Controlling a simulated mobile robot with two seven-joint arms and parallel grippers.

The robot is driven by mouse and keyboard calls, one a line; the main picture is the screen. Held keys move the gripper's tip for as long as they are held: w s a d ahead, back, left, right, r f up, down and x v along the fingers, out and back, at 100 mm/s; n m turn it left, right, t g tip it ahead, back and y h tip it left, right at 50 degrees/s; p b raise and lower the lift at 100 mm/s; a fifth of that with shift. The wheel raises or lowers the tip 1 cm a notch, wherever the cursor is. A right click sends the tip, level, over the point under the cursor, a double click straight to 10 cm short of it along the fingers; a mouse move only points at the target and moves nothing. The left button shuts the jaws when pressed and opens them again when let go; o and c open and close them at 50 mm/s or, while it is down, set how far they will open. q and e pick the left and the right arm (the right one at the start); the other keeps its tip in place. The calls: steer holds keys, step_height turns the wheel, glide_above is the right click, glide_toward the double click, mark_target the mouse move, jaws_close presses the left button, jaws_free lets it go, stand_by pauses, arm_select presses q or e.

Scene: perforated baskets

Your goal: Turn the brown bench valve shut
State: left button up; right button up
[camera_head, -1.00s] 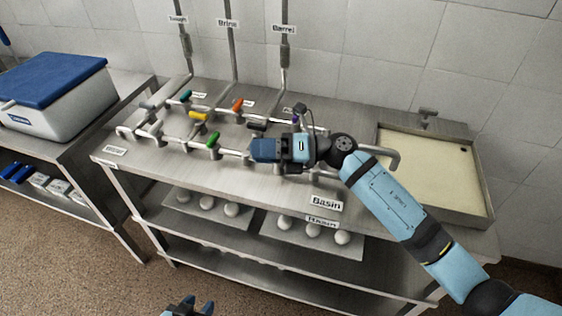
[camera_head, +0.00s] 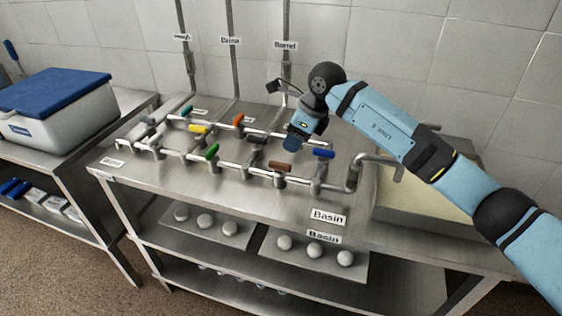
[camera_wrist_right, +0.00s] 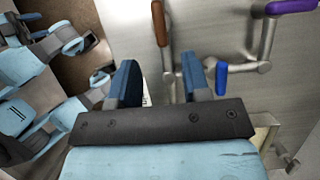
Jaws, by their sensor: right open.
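The brown bench valve handle (camera_head: 280,166) sits on the front pipe of the steel bench, between the green and blue handles. It lies roughly along the pipe. In the right wrist view the brown handle (camera_wrist_right: 159,22) is at the top, beyond the gap between the fingers. My right gripper (camera_head: 295,138) hangs above the bench, behind and above the brown valve, pointing down. Its two blue fingers (camera_wrist_right: 160,78) are apart, with nothing between them and not touching the handle.
Close by are a blue handle (camera_head: 324,153), a black handle (camera_head: 257,139) and a green handle (camera_head: 212,150). Yellow (camera_head: 198,129) and orange (camera_head: 238,119) handles stand further left. A basin (camera_head: 440,226) is at right, partly behind my arm. A purple handle (camera_wrist_right: 290,6) shows in the wrist view.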

mark_target(280, 163)
steer(key=x, duration=0.9)
steer(key=shift+a, duration=0.1)
jaws_close()
